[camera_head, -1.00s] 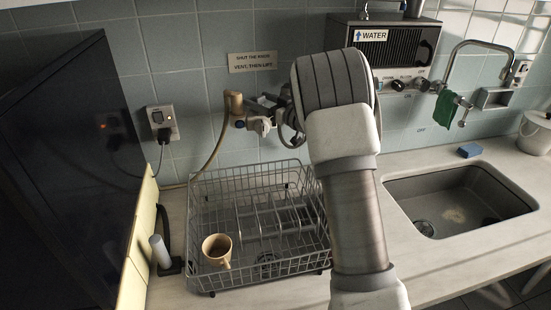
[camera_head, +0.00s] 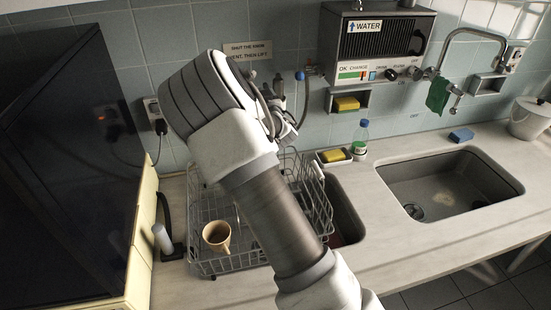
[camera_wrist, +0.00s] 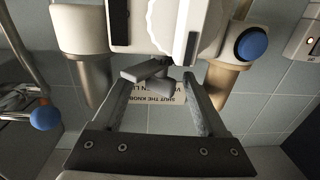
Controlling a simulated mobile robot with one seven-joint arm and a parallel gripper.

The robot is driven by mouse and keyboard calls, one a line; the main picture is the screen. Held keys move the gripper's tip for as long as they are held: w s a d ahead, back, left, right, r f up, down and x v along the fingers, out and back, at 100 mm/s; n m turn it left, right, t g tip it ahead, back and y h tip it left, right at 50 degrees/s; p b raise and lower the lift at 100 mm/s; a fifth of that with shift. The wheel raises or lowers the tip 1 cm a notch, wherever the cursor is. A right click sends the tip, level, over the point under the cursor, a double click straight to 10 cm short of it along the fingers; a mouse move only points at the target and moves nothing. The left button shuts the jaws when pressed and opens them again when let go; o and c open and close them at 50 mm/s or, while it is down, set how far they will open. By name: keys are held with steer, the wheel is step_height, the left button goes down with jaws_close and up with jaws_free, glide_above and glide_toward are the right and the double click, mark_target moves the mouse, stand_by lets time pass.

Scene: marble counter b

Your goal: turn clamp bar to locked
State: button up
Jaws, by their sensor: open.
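In the wrist view, a white fixture with a round ribbed knob (camera_wrist: 163,22) sits above my gripper (camera_wrist: 158,82). A short dark grey bar (camera_wrist: 146,69), which looks like the clamp bar, shows below the knob, with another grey piece (camera_wrist: 155,86) against it. My gripper is open, its two fingers spread on either side of these grey parts; contact is not clear. In the head view my arm hides the knob and bar, and the jaws cannot be made out.
In the head view, a dish rack (camera_head: 212,262) with a mug (camera_head: 216,236) stands below my arm. A bottle (camera_head: 361,138) and a water unit (camera_head: 374,45) are to the right, a dark panel (camera_head: 60,170) to the left.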

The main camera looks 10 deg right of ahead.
steer(key=shift+a+r+m+h+p, duration=0.15)
steer(key=shift+m+h+p, duration=0.2)
steer(key=shift+p, duration=0.7)
